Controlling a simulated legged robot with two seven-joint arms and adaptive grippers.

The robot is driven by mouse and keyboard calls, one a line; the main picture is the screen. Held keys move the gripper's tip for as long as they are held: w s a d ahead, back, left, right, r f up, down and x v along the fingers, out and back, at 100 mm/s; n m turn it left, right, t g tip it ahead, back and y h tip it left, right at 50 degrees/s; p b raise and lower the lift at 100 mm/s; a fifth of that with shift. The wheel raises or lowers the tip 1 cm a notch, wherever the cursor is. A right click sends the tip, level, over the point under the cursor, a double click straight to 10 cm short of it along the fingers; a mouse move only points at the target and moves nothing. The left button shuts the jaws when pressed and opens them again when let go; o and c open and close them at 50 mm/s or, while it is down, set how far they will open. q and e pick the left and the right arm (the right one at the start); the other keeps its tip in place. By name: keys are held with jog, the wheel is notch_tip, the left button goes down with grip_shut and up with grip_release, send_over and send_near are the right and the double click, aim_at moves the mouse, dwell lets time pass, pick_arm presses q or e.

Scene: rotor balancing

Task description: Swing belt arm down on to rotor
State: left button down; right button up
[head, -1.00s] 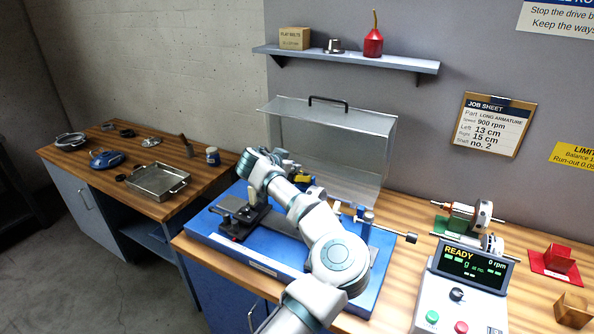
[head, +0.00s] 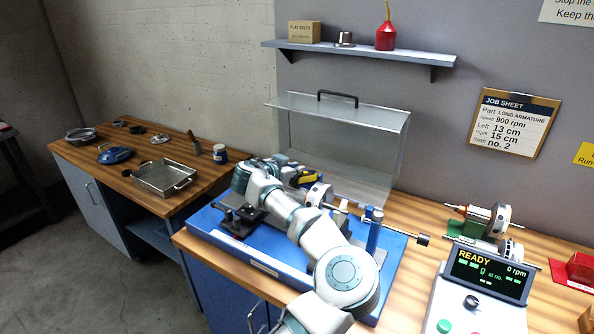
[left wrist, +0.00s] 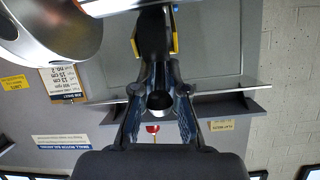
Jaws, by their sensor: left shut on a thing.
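The belt arm (head: 306,178), black with yellow sides, stands at the back of the blue balancing machine (head: 250,262). In the left wrist view the belt arm (left wrist: 153,38) runs down between the two fingers. My left gripper (left wrist: 160,105) is shut on its end. In the head view my left gripper (head: 280,163) is partly hidden behind its own wrist. The rotor (head: 319,195), with a silver disc and a shaft, lies across the machine, partly behind my left arm. The rotor (left wrist: 55,30) looms large at the upper left of the wrist view. Contact between belt and rotor cannot be seen.
A clear hinged guard (head: 345,145) stands raised behind the machine. A control box (head: 480,290) reading READY and 0 rpm is at right, with another rotor (head: 485,220) behind it. A side bench at left holds a metal tray (head: 165,180). A shelf (head: 360,52) hangs above.

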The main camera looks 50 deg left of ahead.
pick_arm(q)
jog(key=shift+s+a, duration=0.1)
jog(key=c, duration=1.2)
grip_release()
jog(key=v, duration=1.2)
jog(key=shift+f, duration=0.15)
